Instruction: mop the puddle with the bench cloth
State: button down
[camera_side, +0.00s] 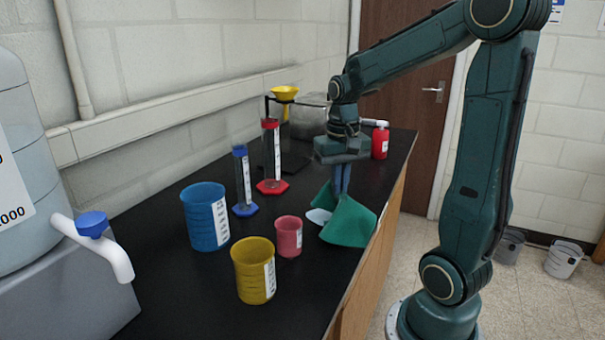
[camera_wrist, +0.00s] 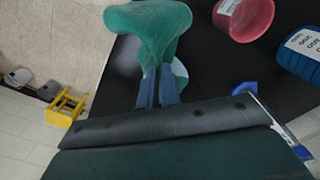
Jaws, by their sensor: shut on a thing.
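My gripper (camera_side: 342,178) points down over the black bench top and is shut on a green bench cloth (camera_side: 348,222). The cloth is bunched at the fingertips, with its folds hanging and spread at the bench's front edge. The wrist view also shows the cloth (camera_wrist: 150,30) beyond the gripper fingers (camera_wrist: 157,88). A pale, whitish patch that looks like the puddle (camera_side: 318,216) shows just left of the cloth. It also shows in the wrist view (camera_wrist: 180,72), beside the fingers. Part of it is hidden by the cloth.
A red beaker (camera_side: 288,236), yellow beaker (camera_side: 254,270) and blue beaker (camera_side: 206,217) stand left of the cloth. Blue (camera_side: 243,182) and red (camera_side: 272,157) cylinders stand behind. A red bottle (camera_side: 380,141) is at the far end. The bench edge is close on the right.

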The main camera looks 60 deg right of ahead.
send_over(337, 232)
jog(key=shift+f, duration=4.05)
jog(key=c, duration=0.6)
grip_release()
jog(key=shift+f, duration=0.25)
jog(key=shift+f, duration=0.75)
grip_shut()
